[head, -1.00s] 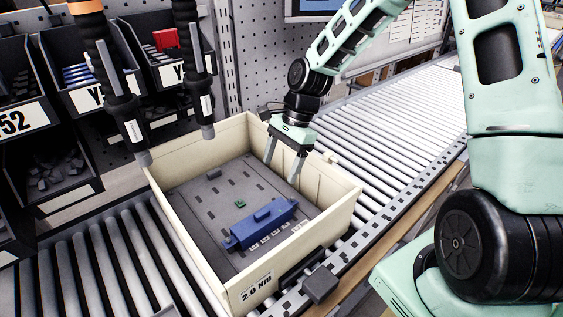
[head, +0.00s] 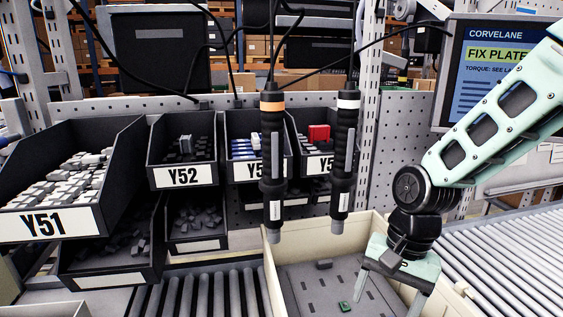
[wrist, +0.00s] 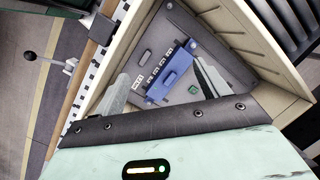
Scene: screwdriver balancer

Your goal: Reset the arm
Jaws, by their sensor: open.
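My gripper (head: 389,296) is open and empty, pointing down over the right part of the cream crate (head: 268,270). Both fingers also show in the wrist view (wrist: 165,84), spread apart with the blue part lying between them in the picture. The blue part (wrist: 176,66) sits on a dark grey plate (wrist: 150,42) in the crate, apart from my fingers; it is outside the head view. A small green piece (head: 345,306) lies on the plate, also seen in the wrist view (wrist: 193,89).
Two hanging screwdrivers, one orange-banded (head: 272,165) and one white-banded (head: 345,165), hang left of my arm. Parts bins Y51 (head: 45,223) and Y52 (head: 184,176) stand behind. A monitor (head: 500,75) reads "FIX PLATE". The roller conveyor (head: 510,245) at right is clear.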

